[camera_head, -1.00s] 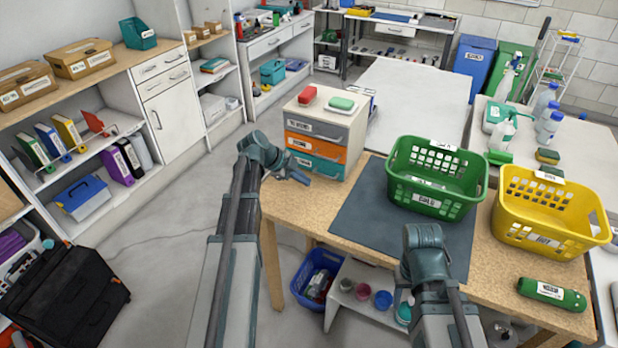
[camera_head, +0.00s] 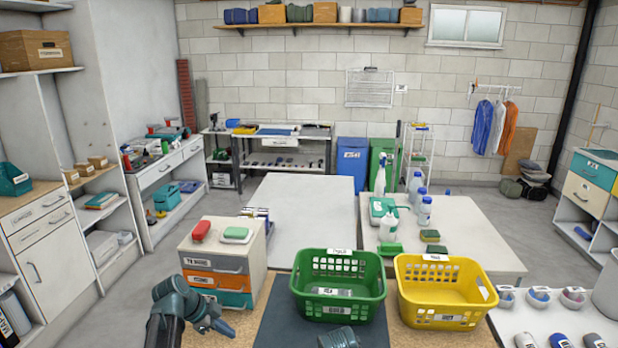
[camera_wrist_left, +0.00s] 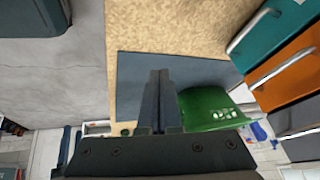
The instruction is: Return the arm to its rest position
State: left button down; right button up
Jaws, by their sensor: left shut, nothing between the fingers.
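My left gripper (camera_head: 222,325) is shut and empty. It is low over the wooden bench, in front of the small drawer unit (camera_head: 222,256). In the left wrist view its two fingers (camera_wrist_left: 160,78) lie together over the dark mat (camera_wrist_left: 137,75), with nothing between them. Part of my right arm shows at the bottom edge of the head view, in front of the green basket (camera_head: 338,307). My right gripper itself is out of view.
The green basket stands on the dark mat (camera_head: 285,325), with a yellow basket (camera_head: 440,315) to its right. A red and a green item lie on the drawer unit. Bare bench top (camera_wrist_left: 165,25) borders the mat. White tables (camera_head: 305,215) stand behind.

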pick_arm(q)
jog(key=s+d+f+n+g+y, duration=0.1)
jog(key=s+d+n+y, duration=0.2)
jog(key=s+d, duration=0.6)
jog(key=s+d+f+n+g+y, duration=0.1)
jog(key=s+d+n+g+y, duration=0.1)
jog(key=s+d+n, duration=0.6)
jog(key=shift+s+d+f+g+y, duration=0.3)
jog(key=shift+s+d+y, duration=0.45)
jog(key=shift+s, duration=0.3)
